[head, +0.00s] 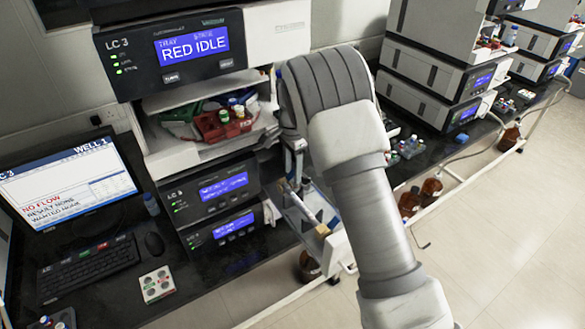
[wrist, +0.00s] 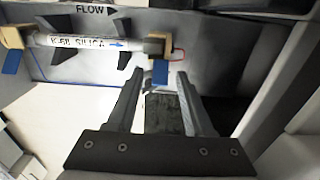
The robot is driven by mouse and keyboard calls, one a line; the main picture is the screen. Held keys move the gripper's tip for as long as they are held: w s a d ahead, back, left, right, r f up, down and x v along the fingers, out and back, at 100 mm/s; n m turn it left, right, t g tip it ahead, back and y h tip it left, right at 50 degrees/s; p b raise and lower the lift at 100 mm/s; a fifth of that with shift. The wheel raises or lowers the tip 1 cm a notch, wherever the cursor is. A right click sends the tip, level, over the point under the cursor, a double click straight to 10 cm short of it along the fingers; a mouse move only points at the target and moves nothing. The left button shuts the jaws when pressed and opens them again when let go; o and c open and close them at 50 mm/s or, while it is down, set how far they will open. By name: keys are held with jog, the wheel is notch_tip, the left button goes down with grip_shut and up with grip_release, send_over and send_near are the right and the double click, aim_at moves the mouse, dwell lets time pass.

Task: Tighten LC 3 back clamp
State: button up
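Which clamp is the back one is not marked. My gripper (wrist: 160,84) is open, its fingertips on either side of the right lever in the picture; I cannot tell whether they touch it. In the head view, my arm partly hides the LC 3 stack (head: 217,190) and its column holder (head: 308,212).
A red tray of vials (head: 222,125) sits in the LC 3 stack. A monitor (head: 68,187) reading NO FLOW, a keyboard (head: 88,268) and a reagent tray (head: 157,285) are at left. Brown bottles (head: 431,188) stand below the bench, right of my arm. The floor (head: 510,220) at right is clear.

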aim_at(287, 178)
grip_shut()
